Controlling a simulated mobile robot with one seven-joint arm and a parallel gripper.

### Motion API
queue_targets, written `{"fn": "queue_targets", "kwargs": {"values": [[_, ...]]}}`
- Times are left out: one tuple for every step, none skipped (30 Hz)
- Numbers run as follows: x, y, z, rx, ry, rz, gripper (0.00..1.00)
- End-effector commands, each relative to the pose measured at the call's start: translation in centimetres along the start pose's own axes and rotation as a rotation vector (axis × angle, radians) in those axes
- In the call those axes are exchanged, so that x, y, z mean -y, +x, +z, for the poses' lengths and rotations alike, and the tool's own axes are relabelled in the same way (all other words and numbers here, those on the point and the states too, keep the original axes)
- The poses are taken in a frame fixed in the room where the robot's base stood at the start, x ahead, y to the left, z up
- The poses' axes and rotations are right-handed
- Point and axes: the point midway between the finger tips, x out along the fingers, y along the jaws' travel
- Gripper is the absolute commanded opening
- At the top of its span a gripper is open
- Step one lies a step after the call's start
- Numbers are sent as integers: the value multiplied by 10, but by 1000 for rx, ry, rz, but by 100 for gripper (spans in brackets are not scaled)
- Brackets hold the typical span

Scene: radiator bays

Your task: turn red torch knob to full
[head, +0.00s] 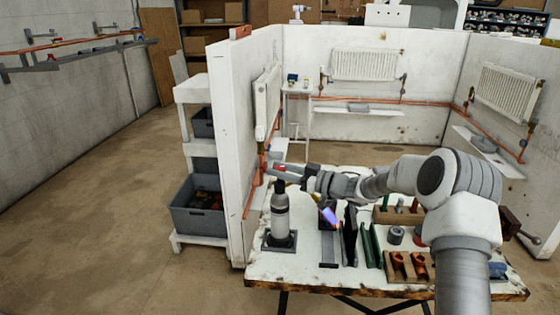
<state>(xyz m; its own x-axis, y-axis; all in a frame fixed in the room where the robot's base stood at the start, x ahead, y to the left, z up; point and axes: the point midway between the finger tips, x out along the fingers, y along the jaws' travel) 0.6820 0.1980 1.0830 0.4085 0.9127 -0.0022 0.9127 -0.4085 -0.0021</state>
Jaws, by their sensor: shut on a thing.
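The torch (280,213) is a pale grey bottle standing upright in a dark square base at the left end of the workbench. A small red knob (280,169) shows at the top, at the gripper's fingers. My gripper (279,170) reaches left over the bench and is shut on the red knob, though the fingers are small here and the exact contact is hard to see. The knob's angle cannot be read.
The wooden workbench (400,290) carries dark upright plates, green strips, a grey cylinder (395,235) and a wooden block with copper fittings (408,264). A white partition wall (235,150) stands close on the left. Radiators (365,65) and copper pipes line the bay behind. Floor at left is clear.

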Motion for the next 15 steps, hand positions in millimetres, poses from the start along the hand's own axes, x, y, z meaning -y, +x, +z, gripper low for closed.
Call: {"fn": "queue_targets", "kwargs": {"values": [[-1, 1, -3, -2, -3, -34, 0], [-1, 1, -2, -2, -3, -56, 0], [0, 1, -2, -2, -4, -83, 0], [0, 1, -2, -2, -3, -102, 0], [0, 1, -1, -2, -4, -120, 0], [0, 1, -1, -2, -4, -143, 0], [0, 1, -1, -2, -4, -158, 0], [0, 1, -1, -2, -3, -173, 0], [0, 1, 0, -1, -4, -192, 0], [0, 1, -1, -2, -4, -205, 0], [0, 2, -1, -2, -4, -217, 0], [1, 2, 0, -2, -3, -233, 0], [0, 1, -1, -3, -3, -242, 0], [0, 1, -1, -3, -4, -250, 0], [0, 1, -1, -3, -4, -262, 0]]}}
